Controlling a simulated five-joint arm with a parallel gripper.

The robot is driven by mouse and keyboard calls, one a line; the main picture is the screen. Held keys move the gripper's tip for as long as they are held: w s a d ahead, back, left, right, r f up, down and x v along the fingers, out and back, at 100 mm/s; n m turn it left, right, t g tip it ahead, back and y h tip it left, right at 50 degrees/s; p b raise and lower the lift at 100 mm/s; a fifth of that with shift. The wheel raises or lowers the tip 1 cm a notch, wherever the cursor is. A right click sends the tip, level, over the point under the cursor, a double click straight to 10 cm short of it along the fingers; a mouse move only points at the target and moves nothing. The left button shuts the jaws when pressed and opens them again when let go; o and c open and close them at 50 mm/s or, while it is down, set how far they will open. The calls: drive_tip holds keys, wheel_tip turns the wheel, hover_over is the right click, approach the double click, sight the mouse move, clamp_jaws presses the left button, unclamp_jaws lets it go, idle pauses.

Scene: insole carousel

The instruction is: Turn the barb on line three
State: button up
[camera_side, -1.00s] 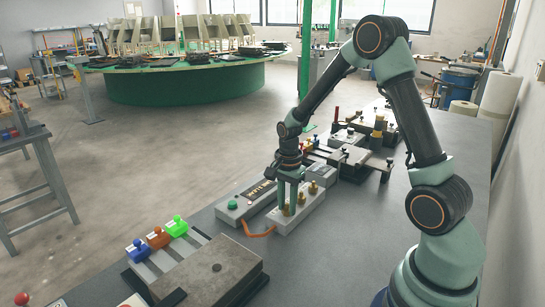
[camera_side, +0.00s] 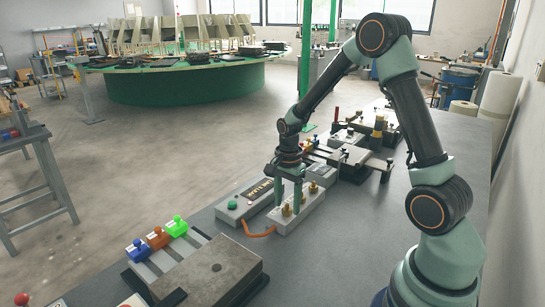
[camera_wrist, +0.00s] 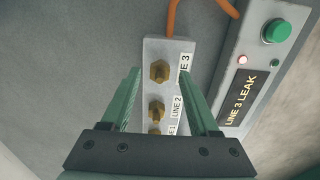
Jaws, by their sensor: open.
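A pale block (camera_wrist: 152,48) carries several brass barbs in a row, labelled LINE 1, LINE 2 and LINE 3. The line three barb (camera_wrist: 159,71) is at the block's end nearest the orange hose. In the side view this barb (camera_side: 286,210) is at the near end of the block (camera_side: 285,223). My gripper (camera_wrist: 160,73) is open, its two green fingers apart on either side of the line three barb in the wrist view. In the side view my gripper (camera_side: 288,203) points down over the block's near end. Whether a finger touches the barb is not clear.
A grey box (camera_wrist: 226,111) beside the block reads LINE 3 LEAK, with a green button (camera_wrist: 276,31) and a small lit reddish lamp (camera_wrist: 242,59). The orange hose (camera_side: 259,234) joins the block. A large plate (camera_side: 215,268) lies in front; fixtures (camera_side: 358,158) stand behind.

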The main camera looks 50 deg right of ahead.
wheel_tip(320, 180, up, 12)
drive_tip(key=shift+f, duration=0.25)
idle(0.3)
drive_tip(key=s+a+r+n+t, duration=0.5)
drive_tip(key=s+a+r+n, duration=0.3)
drive_tip(key=n, duration=1)
drive_tip(key=shift+s+a+t, duration=0.3)
drive_tip(key=shift+s+a, duration=0.45)
drive_tip(key=shift+a, duration=1)
